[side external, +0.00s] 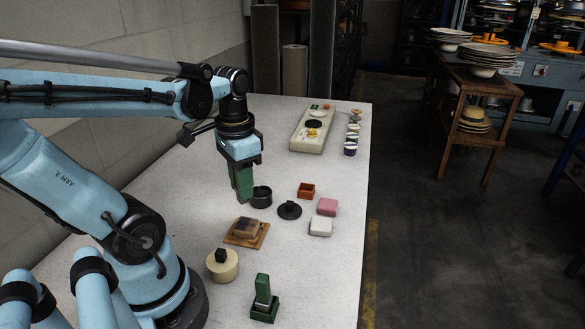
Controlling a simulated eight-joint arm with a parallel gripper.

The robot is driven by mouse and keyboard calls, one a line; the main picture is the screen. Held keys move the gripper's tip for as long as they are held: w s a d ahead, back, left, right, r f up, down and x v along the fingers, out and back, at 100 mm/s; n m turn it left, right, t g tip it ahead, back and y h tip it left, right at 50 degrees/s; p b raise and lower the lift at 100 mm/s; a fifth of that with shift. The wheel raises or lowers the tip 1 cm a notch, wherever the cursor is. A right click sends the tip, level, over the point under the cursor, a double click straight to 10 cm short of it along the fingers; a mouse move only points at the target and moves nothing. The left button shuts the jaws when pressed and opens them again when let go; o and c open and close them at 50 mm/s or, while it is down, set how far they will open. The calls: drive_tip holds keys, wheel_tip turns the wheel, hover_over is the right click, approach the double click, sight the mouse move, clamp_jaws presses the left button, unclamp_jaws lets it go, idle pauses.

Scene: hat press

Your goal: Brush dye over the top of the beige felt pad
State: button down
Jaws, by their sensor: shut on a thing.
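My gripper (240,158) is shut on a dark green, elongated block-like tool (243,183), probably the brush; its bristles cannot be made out. The tool hangs nearly upright, its lower end just left of a black cup (262,197) in the picture. I cannot tell whether it touches anything.
A black lid-like disc (289,210), an orange box (306,191), a pink block (327,207) and a white block (320,226) stand right. A cream round pot (222,267) and a green stand (265,303) are in front. A long tray (308,142) and several cups are behind.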

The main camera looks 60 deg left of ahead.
sight(246, 201)
drive_tip(key=shift+w+d, duration=0.15)
drive_tip(key=shift+w, duration=0.05)
drive_tip(key=shift+f, duration=3.45)
drive_tip(key=shift+w+f, duration=0.1)
drive_tip(key=shift+f, duration=0.45)
drive_tip(key=shift+w+a+r, duration=0.2)
drive_tip(key=shift+a+r, duration=0.15)
drive_tip(key=shift+r, duration=0.1)
drive_tip(key=shift+w+a, duration=0.25)
drive_tip(key=shift+a, duration=0.05)
drive_tip(key=shift+w+a+f, duration=0.3)
drive_tip(key=shift+w+a, duration=0.25)
drive_tip(key=shift+w, duration=0.05)
drive_tip(key=shift+s+d+f, duration=0.1)
drive_tip(key=shift+s+d, duration=1)
drive_tip(key=shift+d, duration=0.05)
drive_tip(key=shift+s+r, duration=0.1)
drive_tip(key=shift+r, duration=3.9)
drive_tip(key=shift+f, duration=0.2)
